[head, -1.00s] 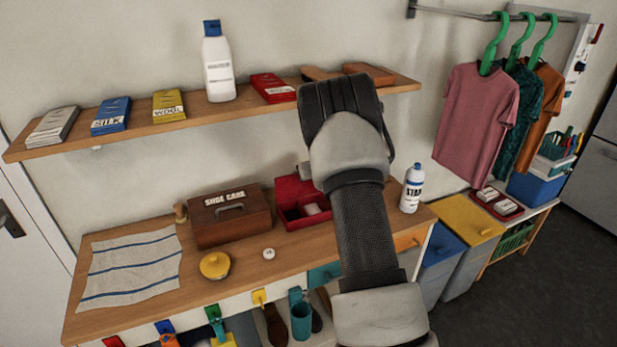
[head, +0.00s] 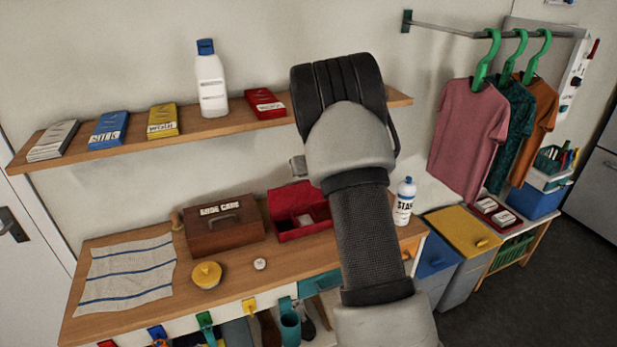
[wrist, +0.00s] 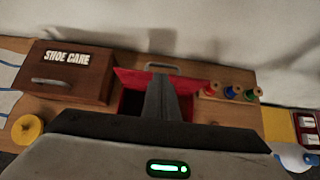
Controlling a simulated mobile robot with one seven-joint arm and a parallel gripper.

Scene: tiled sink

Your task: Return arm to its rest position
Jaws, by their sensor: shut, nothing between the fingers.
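My arm (head: 352,190) rises from the bottom of the head view, in front of the shelf and workbench. In that view the arm's own links hide most of my gripper; only a small grey part shows at their left side. In the wrist view my gripper (wrist: 166,98) has its fingers together with nothing between them. They appear in front of the open red box (wrist: 130,77) on the bench; the gap to the box is hard to judge.
The wall shelf (head: 215,127) holds a white bottle (head: 211,80) and several packets. Shirts (head: 468,135) hang at right; dark floor is clear at lower right.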

